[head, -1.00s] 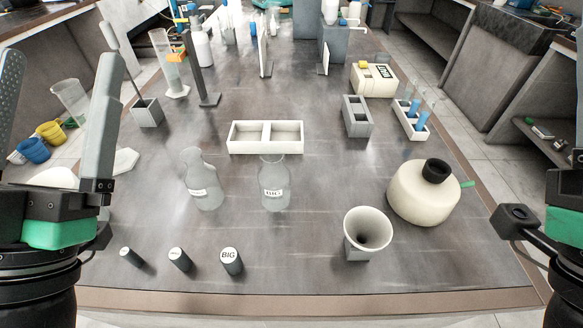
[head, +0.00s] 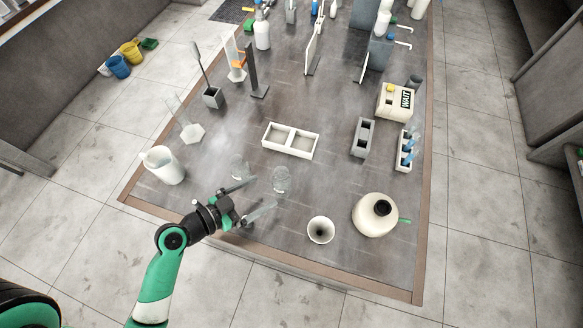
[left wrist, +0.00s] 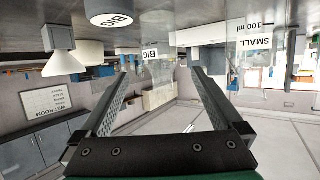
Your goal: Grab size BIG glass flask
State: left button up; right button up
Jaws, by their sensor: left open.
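The BIG glass flask (head: 281,180) is clear and stands upright on the dark table in the head view. Its BIG label shows upside down in the left wrist view (left wrist: 150,53). The smaller glass flask (head: 239,167) stands to its left; its SMALL label (left wrist: 258,42) shows in the wrist view. My left gripper (head: 259,195) is open and empty at the near side of the table, its fingers spread toward the flasks and just short of the BIG flask. In the wrist view the BIG label appears between the fingertips (left wrist: 160,73). My right gripper is out of view.
A white funnel (head: 320,230) and a round cream vessel (head: 375,217) stand to the right. A white two-compartment tray (head: 291,152) lies behind the flasks. A white jar (head: 163,166) stands at left.

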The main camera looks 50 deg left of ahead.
aim_at(290, 176)
pick_arm(q)
jog(key=x, duration=1.1)
jog(key=shift+w+d+r, duration=0.1)
jog(key=shift+w, duration=0.2)
jog(key=c, duration=1.4)
